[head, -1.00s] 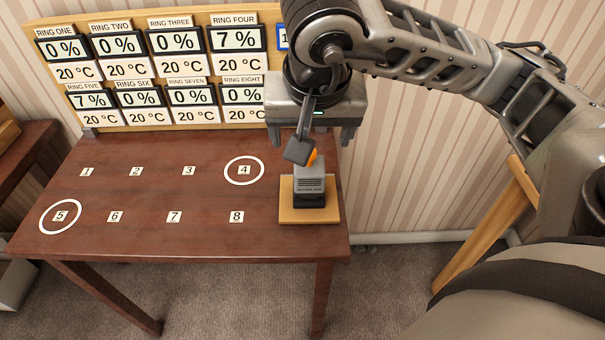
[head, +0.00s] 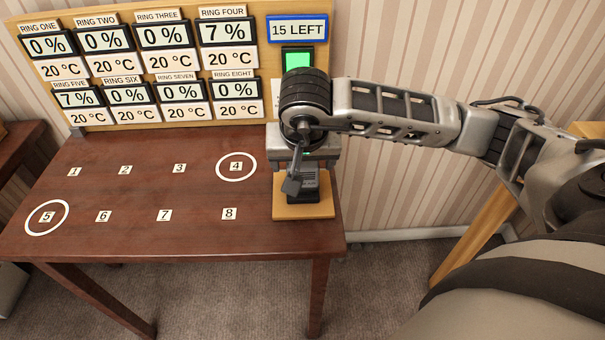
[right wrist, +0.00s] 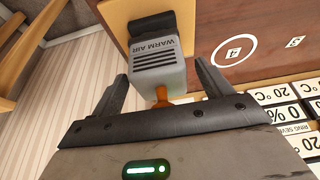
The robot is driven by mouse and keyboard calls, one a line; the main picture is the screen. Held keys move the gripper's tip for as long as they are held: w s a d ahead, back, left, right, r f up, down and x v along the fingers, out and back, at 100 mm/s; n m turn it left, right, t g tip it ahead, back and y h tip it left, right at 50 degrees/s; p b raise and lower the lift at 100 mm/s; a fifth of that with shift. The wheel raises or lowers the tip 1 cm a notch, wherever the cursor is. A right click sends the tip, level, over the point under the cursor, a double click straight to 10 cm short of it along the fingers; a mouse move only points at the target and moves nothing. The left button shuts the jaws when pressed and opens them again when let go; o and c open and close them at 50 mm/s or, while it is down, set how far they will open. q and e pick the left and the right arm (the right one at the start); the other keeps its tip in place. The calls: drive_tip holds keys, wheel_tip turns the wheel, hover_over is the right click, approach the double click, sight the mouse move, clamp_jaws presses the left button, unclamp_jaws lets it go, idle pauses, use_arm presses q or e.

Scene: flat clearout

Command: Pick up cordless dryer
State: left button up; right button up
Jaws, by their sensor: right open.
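The cordless dryer (head: 311,181) is a small grey block with a dark base, standing upright on a wooden pad (head: 304,212) at the table's right end. In the right wrist view the dryer (right wrist: 157,62) shows "WARM AIR" lettering, dark slots and an orange part near the palm. My right gripper (head: 304,172) is directly above and around the dryer's top, partly hiding it in the head view. In the right wrist view its open fingers (right wrist: 163,76) stand either side of the dryer, with gaps visible. My left gripper is not in view.
The brown table (head: 130,205) carries numbered labels, with white rings around 4 (head: 236,166) and 5 (head: 46,217). A display board (head: 150,70) stands along the back, with a "15 LEFT" sign (head: 298,29) and a green square (head: 298,60). The tabletop left of the pad is clear.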

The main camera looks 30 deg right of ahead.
drive_tip(key=shift+x, duration=0.75)
drive_tip(key=c, duration=1.3)
drive_tip(key=shift+c, duration=0.3)
drive_tip(key=shift+r, duration=0.2)
